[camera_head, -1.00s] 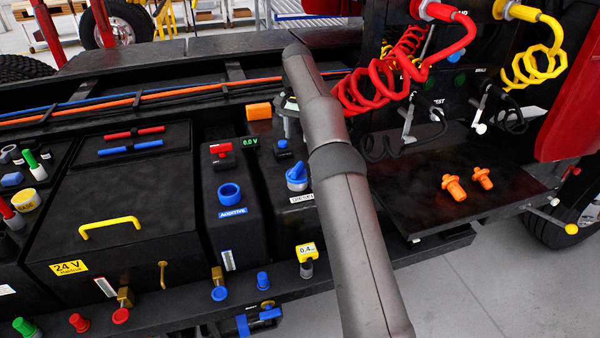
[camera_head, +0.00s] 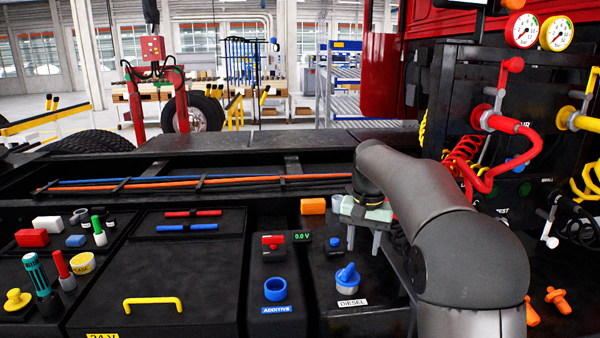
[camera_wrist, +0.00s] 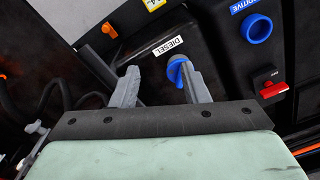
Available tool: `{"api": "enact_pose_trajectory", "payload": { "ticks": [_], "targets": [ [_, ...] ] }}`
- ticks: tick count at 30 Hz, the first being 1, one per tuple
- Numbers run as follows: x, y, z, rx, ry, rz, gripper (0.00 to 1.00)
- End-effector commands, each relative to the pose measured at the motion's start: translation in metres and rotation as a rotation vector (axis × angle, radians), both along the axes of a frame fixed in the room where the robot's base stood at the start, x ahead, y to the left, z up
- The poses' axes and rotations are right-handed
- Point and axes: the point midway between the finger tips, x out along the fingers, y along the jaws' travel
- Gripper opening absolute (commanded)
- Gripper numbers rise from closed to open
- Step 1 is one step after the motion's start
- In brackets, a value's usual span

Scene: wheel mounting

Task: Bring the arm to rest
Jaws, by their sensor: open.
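My gripper (camera_head: 364,238) hangs from the end of my grey arm, above the black chassis deck near the blue diesel cap (camera_head: 347,274). In the wrist view my gripper (camera_wrist: 160,88) has its two grey fingers apart with nothing held between them. The diesel cap (camera_wrist: 178,70) shows behind the right finger, which partly covers it. The white DIESEL label (camera_wrist: 168,45) is beyond the fingertips. Whether the fingers touch anything cannot be told, but they look clear of the deck.
A blue additive cap (camera_head: 275,289) and a red switch (camera_head: 273,242) lie left of the gripper. Red coiled hoses (camera_head: 470,160) hang close on the right. Orange plugs (camera_head: 558,299) lie at right. A yellow handle (camera_head: 152,303) is on the battery box. Space above the deck at left is free.

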Motion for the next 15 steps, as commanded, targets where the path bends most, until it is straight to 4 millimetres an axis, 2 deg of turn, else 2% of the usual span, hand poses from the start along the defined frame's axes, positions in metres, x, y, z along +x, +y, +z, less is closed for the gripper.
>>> {"api": "enact_pose_trajectory", "payload": {
  "ticks": [1,5,9,12,15],
  "targets": [
    [-0.032,0.000,0.000,-0.002,-0.006,0.031,0.41],
    [-0.110,0.000,-0.013,-0.006,-0.019,0.114,0.41],
    [-0.200,-0.001,-0.043,-0.011,-0.034,0.203,0.41],
    [-0.258,-0.001,-0.072,-0.014,-0.042,0.259,0.41],
    [-0.301,0.000,-0.097,-0.018,-0.049,0.303,0.41]
  ]
}}
